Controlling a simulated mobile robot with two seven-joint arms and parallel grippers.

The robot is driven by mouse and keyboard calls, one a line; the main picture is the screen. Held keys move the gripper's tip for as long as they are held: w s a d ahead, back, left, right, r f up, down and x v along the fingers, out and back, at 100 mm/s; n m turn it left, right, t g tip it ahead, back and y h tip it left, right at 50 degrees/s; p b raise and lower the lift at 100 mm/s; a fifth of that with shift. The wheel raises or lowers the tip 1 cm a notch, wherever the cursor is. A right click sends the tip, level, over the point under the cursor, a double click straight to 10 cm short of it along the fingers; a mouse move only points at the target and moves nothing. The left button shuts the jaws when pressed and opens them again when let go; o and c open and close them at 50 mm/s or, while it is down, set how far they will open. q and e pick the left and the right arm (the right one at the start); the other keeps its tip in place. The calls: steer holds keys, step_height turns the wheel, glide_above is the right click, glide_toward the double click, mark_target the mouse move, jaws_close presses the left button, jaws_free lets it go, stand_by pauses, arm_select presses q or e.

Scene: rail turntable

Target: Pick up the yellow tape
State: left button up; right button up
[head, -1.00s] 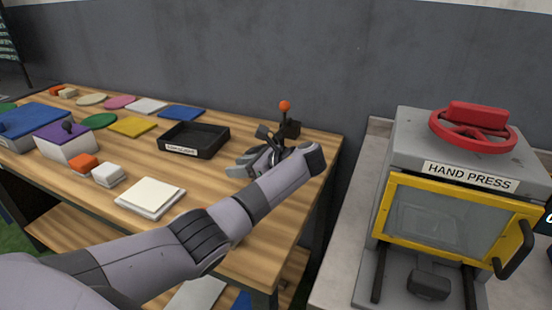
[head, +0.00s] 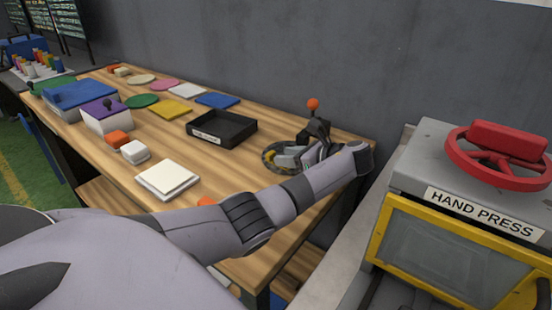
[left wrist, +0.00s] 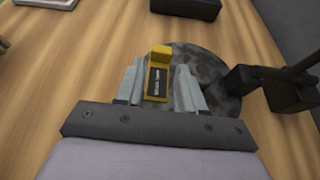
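The yellow tape (left wrist: 157,75), a yellow block-like piece with a black lettered label, lies on a round dark grey disc (left wrist: 210,65) in the left wrist view. My left gripper (left wrist: 160,66) has its two fingers apart, one on each side of the tape. I cannot tell whether either finger touches it. In the head view my left gripper (head: 287,157) is low over the disc (head: 267,156) at the right end of the wooden table, and only a speck of yellow shows there. My right gripper is in neither view.
A dark post with an orange ball (head: 313,104) stands close beside the gripper. A black labelled tray (head: 222,130) and a white pad (head: 167,179) lie to the left. The hand press (head: 470,200) stands at the right. Bare wood lies between pad and disc.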

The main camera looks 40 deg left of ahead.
mark_target(273, 154)
arm_select(q)
steer(key=x, duration=0.4)
steer(key=shift+a+r, duration=0.15)
steer(key=shift+a, duration=0.05)
steer(key=c, duration=0.7)
steer(key=shift+o, duration=0.2)
steer(key=shift+r, duration=0.15)
